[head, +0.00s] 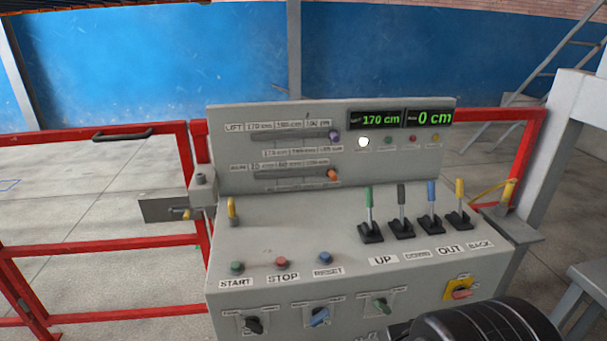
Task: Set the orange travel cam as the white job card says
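The orange travel cam (332,174) sits at the right end of the lower slot on the console's upright panel. The small scale labels (290,164) around that slot are too blurred to read surely. A purple cam (334,137) sits at the right end of the upper slot, which is labelled LIFT. I cannot make out a white job card in this view. A black rounded part of my arm shows at the bottom right, in front of the console. My gripper's fingers are not in view, and nothing visible touches the orange cam.
Green displays (374,119) read 170 cm and 0 cm; a white lamp (364,142) below looks lit. Several coloured levers (401,212) stand on the sloping desk. Buttons (281,263) and rotary switches (319,317) are in front. Red railings (95,241) flank the console.

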